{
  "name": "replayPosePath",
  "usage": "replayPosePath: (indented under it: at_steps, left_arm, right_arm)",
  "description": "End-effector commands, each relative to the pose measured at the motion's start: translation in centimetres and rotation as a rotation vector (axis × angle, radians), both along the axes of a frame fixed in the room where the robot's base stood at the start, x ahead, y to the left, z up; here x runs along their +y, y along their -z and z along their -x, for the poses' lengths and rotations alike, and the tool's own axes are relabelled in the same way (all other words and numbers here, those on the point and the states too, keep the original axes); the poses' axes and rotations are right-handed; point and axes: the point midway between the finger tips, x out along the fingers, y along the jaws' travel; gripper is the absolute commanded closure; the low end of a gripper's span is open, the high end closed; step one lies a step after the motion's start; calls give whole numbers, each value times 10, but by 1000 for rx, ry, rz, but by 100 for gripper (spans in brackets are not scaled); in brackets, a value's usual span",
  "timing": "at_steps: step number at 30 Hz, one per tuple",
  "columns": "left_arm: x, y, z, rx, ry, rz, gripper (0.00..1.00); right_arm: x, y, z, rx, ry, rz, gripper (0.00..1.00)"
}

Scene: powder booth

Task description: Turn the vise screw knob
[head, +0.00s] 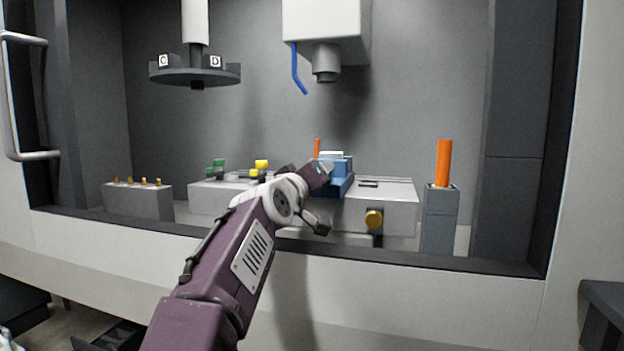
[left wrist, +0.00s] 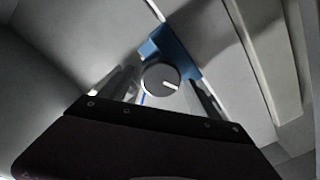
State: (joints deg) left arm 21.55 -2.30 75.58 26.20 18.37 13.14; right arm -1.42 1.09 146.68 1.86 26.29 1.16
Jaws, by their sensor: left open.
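The blue vise (head: 343,184) sits on the grey machine table, partly hidden behind my left arm. Its screw knob is hidden in the head view. In the left wrist view the knob (left wrist: 156,75) is a round dark grey disc with a white mark, in front of the blue vise body (left wrist: 178,52). My left gripper (left wrist: 166,84) is open, with one finger on each side of the knob. I cannot tell whether the fingers touch it. In the head view the left gripper (head: 319,176) is in front of the vise. My right gripper is not in view.
An orange cylinder (head: 444,163) stands on a grey post at right. A spindle (head: 326,70) hangs above, with a blue hose. A tool carousel (head: 195,76) hangs at left.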

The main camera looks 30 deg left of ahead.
Motion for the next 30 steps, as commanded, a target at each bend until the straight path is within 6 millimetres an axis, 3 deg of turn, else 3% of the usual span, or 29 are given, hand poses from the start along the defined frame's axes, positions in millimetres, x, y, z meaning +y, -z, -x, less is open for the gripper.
replayPosePath:
  at_steps: [4,12,15,26,30]
  left_arm:
    - [-2,0,11,0,-1,-1,28]
    - [-16,-1,68,-2,-2,-1,28]
    - [-19,4,81,-4,-1,-3,28]
    - [-21,0,88,0,0,1,28]
    - [-20,-4,89,-52,-4,145,28]
  right_arm:
    - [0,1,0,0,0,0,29]
    - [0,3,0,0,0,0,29]
    - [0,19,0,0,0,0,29]
    - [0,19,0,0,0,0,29]
    - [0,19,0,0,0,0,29]
